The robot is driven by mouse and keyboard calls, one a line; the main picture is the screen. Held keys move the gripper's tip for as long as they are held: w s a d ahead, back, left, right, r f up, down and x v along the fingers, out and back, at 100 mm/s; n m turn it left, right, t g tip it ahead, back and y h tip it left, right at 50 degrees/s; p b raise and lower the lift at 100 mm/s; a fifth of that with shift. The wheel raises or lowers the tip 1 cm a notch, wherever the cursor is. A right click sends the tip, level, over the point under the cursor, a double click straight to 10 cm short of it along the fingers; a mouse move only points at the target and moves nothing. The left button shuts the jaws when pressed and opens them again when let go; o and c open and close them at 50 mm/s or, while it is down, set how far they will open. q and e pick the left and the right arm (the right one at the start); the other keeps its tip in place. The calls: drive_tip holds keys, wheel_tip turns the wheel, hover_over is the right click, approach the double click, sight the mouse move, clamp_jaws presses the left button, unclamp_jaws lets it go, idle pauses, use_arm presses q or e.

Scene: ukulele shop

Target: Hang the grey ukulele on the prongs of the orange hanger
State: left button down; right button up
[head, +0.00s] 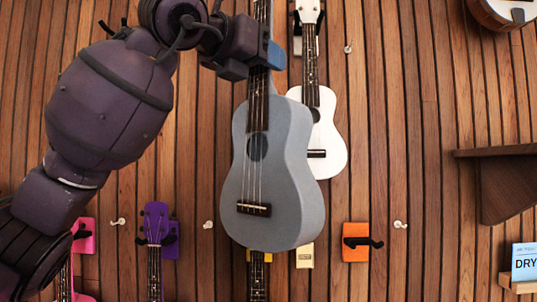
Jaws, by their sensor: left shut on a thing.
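The grey ukulele (290,180) hangs upright in the head view, its body in the middle and its strings facing me. My left gripper (262,62) is shut on its neck near the top edge of the picture. The head of the ukulele is out of view above. The orange hanger (354,250) is on the wall to the lower right of the grey body, with dark prongs (364,242) that carry nothing. The grey ukulele is apart from this hanger in the picture. My right gripper is not in view.
A white ukulele (330,150) hangs on the wall, partly behind the grey one. A purple ukulele (154,235) and a pink hanger (84,238) are at lower left. A yellow hanger (305,256) is left of the orange one. A brown shelf (505,185) juts in at right.

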sight(246, 146)
use_arm(q)
drive_tip(key=shift+m+g+h, duration=0.7)
drive_tip(key=shift+g+h, duration=0.1)
drive_tip(key=f, duration=0.4)
drive_tip(key=w+f, duration=0.1)
drive_tip(key=f, duration=0.4)
drive_tip(key=w+a+f, duration=0.1)
drive_tip(key=f, duration=0.4)
drive_tip(key=s+a+f+n+t+y, duration=0.1)
drive_tip(key=a+f, duration=0.5)
drive_tip(key=f, duration=1)
drive_tip(key=s+a+f+n+t+y, duration=0.1)
drive_tip(key=s+a+f, duration=0.3)
drive_tip(key=f, duration=1.2)
drive_tip(key=s+a+f+n+t+y, duration=0.1)
drive_tip(key=s+a+f+n+y, duration=0.1)
drive_tip(key=a+f, duration=0.7)
wheel_tip(246, 146, down, 7)
drive_tip(key=shift+s+f+t+y, duration=0.15)
drive_tip(key=shift+s+t+y, duration=0.25)
drive_tip(key=shift+s, duration=0.3)
